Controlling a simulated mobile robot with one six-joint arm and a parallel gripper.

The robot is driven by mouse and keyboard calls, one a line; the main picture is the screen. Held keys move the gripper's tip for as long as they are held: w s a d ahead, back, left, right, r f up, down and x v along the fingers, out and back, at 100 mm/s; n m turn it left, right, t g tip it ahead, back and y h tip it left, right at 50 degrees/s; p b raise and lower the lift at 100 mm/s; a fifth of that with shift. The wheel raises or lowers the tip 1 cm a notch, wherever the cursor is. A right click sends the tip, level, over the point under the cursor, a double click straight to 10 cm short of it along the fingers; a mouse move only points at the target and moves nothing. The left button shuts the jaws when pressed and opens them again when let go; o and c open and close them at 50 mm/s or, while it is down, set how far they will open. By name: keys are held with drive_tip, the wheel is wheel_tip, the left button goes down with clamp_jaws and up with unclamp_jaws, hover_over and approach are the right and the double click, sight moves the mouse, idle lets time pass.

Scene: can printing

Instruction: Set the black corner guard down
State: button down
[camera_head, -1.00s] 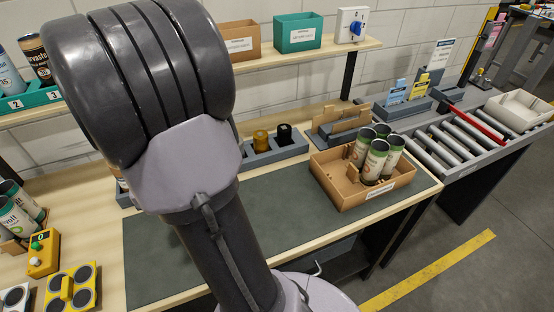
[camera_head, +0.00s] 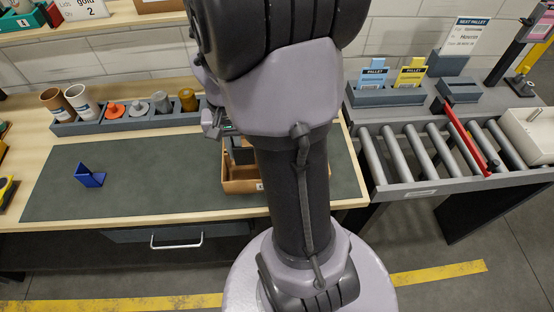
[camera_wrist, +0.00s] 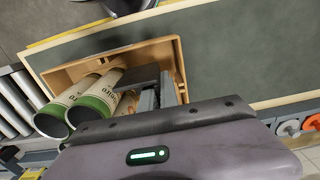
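A dark, angled plate, which looks like the black corner guard (camera_wrist: 138,77), is between the grey fingers of my gripper (camera_wrist: 158,95) in the wrist view. My gripper appears shut on it, over or inside the open brown carton (camera_wrist: 178,62). In the head view my gripper (camera_head: 226,130) is above the carton (camera_head: 240,187), and a dark piece shows below it. My arm hides much of the carton. Two cans with green bands (camera_wrist: 95,98) lie to the left of the guard in the wrist view. I cannot tell whether the guard touches the carton floor.
A blue corner piece (camera_head: 90,177) stands on the dark mat (camera_head: 150,185), which is clear around it. A grey rack (camera_head: 130,122) with cups and coloured pegs lines the back. A roller conveyor (camera_head: 425,155) with a red bar (camera_head: 466,140) is at the right.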

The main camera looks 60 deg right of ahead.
sight(239, 178)
drive_tip(key=f+b, duration=0.1)
drive_tip(key=f, duration=0.2)
drive_tip(key=f+b, duration=0.1)
drive_tip(key=f, duration=0.2)
drive_tip(key=f+b, duration=0.2)
drive_tip(key=f, duration=0.2)
drive_tip(key=shift+w+a, duration=0.25)
drive_tip(key=shift+w, duration=0.05)
drive_tip(key=shift+f, duration=0.15)
drive_tip(key=c, duration=1.6)
unclamp_jaws()
